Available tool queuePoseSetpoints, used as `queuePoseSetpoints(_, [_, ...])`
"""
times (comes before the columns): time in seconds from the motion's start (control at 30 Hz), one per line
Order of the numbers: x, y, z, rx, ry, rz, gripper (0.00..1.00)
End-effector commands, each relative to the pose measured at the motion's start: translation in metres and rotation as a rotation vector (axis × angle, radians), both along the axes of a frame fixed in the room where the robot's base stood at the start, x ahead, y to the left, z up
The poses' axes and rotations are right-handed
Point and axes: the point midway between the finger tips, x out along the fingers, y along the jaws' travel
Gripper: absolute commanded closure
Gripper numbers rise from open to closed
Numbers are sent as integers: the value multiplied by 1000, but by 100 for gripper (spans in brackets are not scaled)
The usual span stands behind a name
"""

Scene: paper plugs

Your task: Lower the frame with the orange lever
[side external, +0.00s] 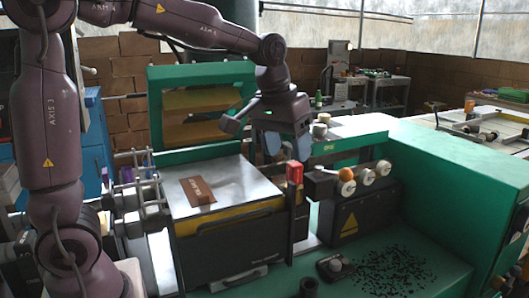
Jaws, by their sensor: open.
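The green frame (152,125) stands raised at the back of the press, with yellow panels (200,103) inside it. The lever's round orange knob (347,174) sits on the front right of the machine, beside pale round knobs (366,177). My gripper (288,148) points down with its two pale blue fingers apart and nothing seen between them. It hangs above and behind the red block (295,172), to the upper left of the orange knob, and appears clear of it. The lever's shaft is hard to make out.
A brown piece (197,191) lies on the flat metal bed (232,183). A large green housing (455,190) stands at right. Black bits (395,272) are scattered on the green deck, near a small black device (335,266). Metal rods and clamps (140,195) stick out at left.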

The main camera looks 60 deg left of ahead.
Motion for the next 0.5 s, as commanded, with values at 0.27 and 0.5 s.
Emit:
queuePoseSetpoints(0.27, [-40,-9,0,37,-34,-129,40])
queuePoseSetpoints(0.5, [-49,-10,-2,47,-42,-160,40])
